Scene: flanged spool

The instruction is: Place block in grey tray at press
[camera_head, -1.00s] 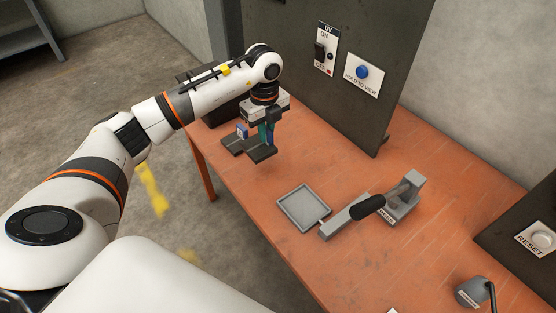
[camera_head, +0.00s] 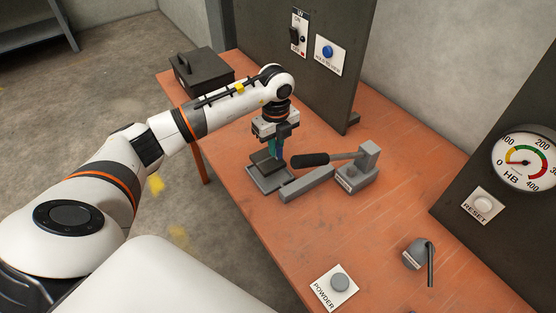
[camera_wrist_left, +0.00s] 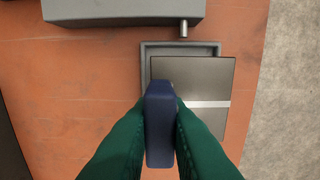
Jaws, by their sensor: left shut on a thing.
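The grey tray (camera_head: 262,186) lies on the orange table beside the press (camera_head: 357,172), which has a black-gripped lever. My left gripper (camera_head: 276,150) is over the tray, pointing down. In the left wrist view, its green fingers (camera_wrist_left: 160,125) are shut on a dark blue upright piece (camera_wrist_left: 159,135). Below it is a dark grey flat block (camera_wrist_left: 195,75) with a pale stripe, which also shows in the head view (camera_head: 262,160). The block covers much of the tray and sits off to one side of its rim (camera_wrist_left: 148,47). I cannot tell whether it touches the tray. My right gripper is out of view.
A black box (camera_head: 200,72) stands at the table's back left. A dark panel with a switch and blue button (camera_head: 328,52) stands behind. A gauge panel (camera_head: 522,160), a small grey device (camera_head: 415,254) and a POWDER button (camera_head: 340,283) are at the right and front.

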